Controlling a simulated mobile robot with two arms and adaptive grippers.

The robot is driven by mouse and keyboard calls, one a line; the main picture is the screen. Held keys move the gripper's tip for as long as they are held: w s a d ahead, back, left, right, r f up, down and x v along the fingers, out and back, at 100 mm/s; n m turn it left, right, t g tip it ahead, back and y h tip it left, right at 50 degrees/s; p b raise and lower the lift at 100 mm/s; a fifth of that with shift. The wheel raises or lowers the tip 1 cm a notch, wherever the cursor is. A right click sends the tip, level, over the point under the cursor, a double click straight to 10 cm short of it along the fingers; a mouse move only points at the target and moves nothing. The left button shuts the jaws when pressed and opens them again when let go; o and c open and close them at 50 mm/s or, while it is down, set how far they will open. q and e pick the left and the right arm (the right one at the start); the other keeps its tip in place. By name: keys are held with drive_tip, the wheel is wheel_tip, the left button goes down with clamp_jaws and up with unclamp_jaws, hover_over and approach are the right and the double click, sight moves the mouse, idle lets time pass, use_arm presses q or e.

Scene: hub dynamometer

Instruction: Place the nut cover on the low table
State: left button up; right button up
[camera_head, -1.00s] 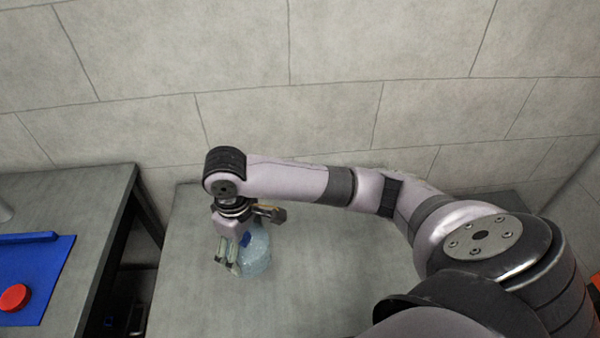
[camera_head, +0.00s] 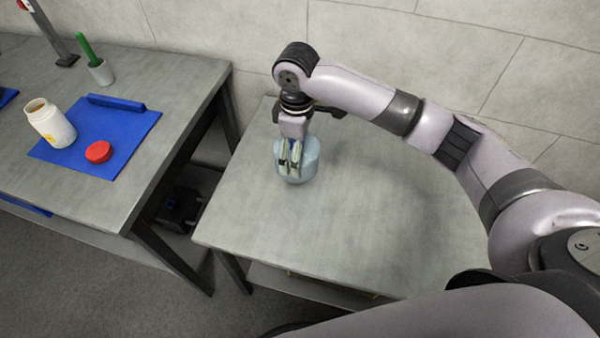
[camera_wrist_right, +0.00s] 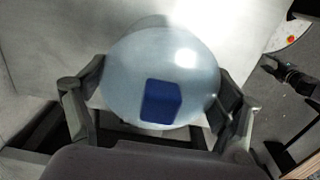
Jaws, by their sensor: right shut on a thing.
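The nut cover appears to be the translucent pale blue dome (camera_head: 309,160) over the far left part of the low grey table (camera_head: 360,220). My right gripper (camera_head: 290,166) points down and is shut on it. In the right wrist view the dome (camera_wrist_right: 150,58) sits between the two fingers, with a dark blue square patch showing on or through it. I cannot tell whether its underside touches the tabletop.
A higher workbench (camera_head: 150,90) stands to the left, across a narrow gap. On it are a blue mat (camera_head: 120,130), a white jar (camera_head: 50,122), a red lid (camera_head: 98,152), a blue bar (camera_head: 117,103) and a grey cup (camera_head: 101,72). The low table's middle and right are clear.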

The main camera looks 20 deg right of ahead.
wheel_tip(320, 180, down, 10)
drive_tip(key=shift+f, duration=0.2)
idle(0.3)
drive_tip(key=o, duration=1)
drive_tip(key=shift+f, duration=0.1)
drive_tip(key=shift+o, duration=0.2)
wheel_tip(320, 180, up, 12)
drive_tip(key=shift+r, duration=0.15)
